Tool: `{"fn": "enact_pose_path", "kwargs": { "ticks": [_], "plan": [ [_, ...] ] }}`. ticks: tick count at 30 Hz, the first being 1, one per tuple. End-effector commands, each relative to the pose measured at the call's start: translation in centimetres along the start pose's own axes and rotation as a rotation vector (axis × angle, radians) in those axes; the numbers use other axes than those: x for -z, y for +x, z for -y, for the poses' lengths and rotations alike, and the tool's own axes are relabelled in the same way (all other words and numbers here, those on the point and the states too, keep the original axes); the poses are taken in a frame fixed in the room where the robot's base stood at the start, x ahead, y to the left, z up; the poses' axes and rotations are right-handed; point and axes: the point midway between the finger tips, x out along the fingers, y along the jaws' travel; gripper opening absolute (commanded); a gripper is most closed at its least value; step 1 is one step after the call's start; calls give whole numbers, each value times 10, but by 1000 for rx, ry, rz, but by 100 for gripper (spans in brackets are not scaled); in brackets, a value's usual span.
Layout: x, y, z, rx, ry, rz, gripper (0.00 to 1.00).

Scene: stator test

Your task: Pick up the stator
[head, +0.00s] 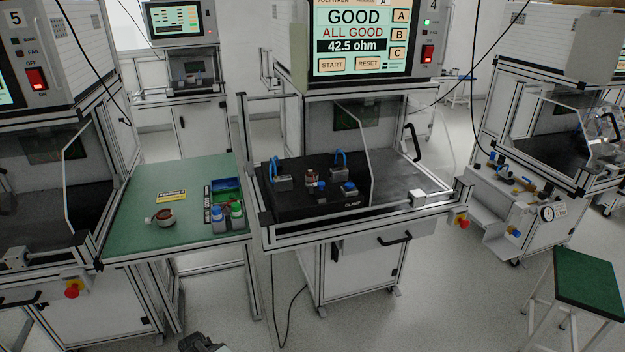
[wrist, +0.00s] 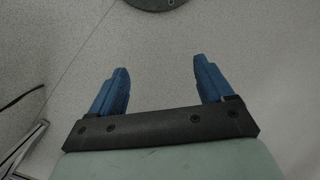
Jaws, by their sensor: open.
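A round ring-shaped part (head: 165,218), with a pale body and a reddish-brown inside, lies on the green table at the left; it looks like a stator. A small copper-coloured part (head: 311,178) sits among the clamps of the black test fixture (head: 300,208); it is too small to tell what it is. My gripper (wrist: 162,82) shows in the wrist view with its two blue fingers wide apart and nothing between them. It is over bare grey floor, away from both parts. A dark piece at the bottom edge of the head view may be part of my arm.
The green table (head: 140,195) also holds a blue and green bin (head: 227,190), bottles (head: 237,215) and a yellow label (head: 171,196). The tester screen (head: 360,35) reads GOOD. A clear guard (head: 353,150) stands by the fixture. A green stool (head: 588,278) stands at right.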

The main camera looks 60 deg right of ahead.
Motion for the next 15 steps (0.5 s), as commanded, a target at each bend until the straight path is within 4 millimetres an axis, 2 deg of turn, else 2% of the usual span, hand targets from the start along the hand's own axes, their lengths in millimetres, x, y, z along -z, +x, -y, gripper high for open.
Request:
{"fn": "enact_pose_path", "kwargs": {
  "ticks": [1,7,15],
  "plan": [
    [2,-15,-9,2,-10,-23,80],
    [4,-69,-42,4,-72,-104,80],
    [-10,-143,-86,-16,-157,-209,80]
  ]
}}
